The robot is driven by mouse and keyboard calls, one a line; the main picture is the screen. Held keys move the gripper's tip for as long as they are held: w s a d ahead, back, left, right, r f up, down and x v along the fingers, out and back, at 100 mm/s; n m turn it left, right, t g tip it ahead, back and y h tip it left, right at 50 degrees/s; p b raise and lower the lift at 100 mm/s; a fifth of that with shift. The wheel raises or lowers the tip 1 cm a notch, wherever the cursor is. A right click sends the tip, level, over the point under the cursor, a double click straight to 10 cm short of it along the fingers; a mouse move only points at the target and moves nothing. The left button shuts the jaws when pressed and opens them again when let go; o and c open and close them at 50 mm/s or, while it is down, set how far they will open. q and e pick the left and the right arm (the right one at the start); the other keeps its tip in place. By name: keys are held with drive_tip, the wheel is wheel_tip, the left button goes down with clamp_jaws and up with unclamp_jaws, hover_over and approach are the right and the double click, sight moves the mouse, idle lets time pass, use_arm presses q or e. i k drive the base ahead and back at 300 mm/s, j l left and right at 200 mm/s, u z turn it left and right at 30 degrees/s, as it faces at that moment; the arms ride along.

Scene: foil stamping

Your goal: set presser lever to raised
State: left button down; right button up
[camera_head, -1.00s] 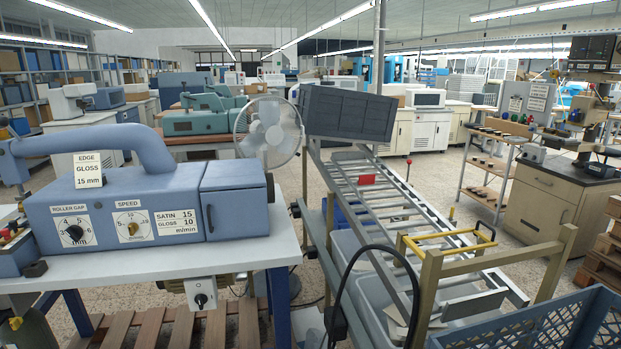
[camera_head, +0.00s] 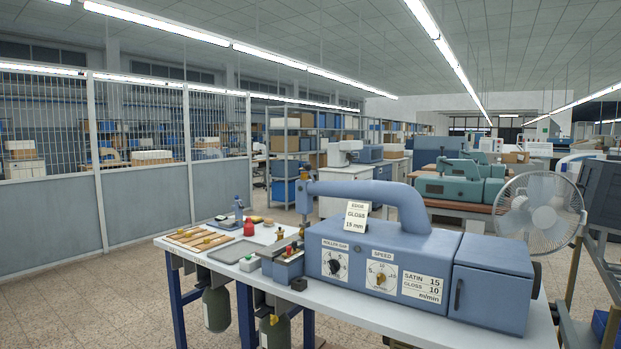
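A blue foil stamping machine (camera_head: 420,268) stands on a white-topped table (camera_head: 350,318) right of centre. Its curved arm (camera_head: 370,190) reaches left to a small head (camera_head: 303,197) above the blue block at the machine's left end. Small parts show around this head, but I cannot tell which, if any, is the presser lever, or its position. The front has a roller gap dial (camera_head: 335,267) and a speed dial (camera_head: 381,280). A card (camera_head: 355,215) reading "EDGE GLOSS 15 mm" stands at the arm. Neither of my grippers is in view.
A fan (camera_head: 541,213) stands at the right. Floor (camera_head: 90,310) is open at the left, before a partition (camera_head: 130,205).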

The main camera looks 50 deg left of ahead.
sight(308, 166)
drive_tip(key=i+j, duration=0.15)
drive_tip(key=j, duration=0.25)
drive_tip(key=i+j, duration=0.15)
drive_tip(key=j, duration=0.25)
drive_tip(key=i+j, duration=0.15)
drive_tip(key=j, duration=0.25)
drive_tip(key=i+j, duration=0.15)
drive_tip(key=j, duration=0.25)
drive_tip(key=i+j, duration=0.2)
drive_tip(key=j, duration=0.2)
drive_tip(key=i+j, duration=0.15)
drive_tip(key=j, duration=0.25)
drive_tip(key=u, duration=1.15)
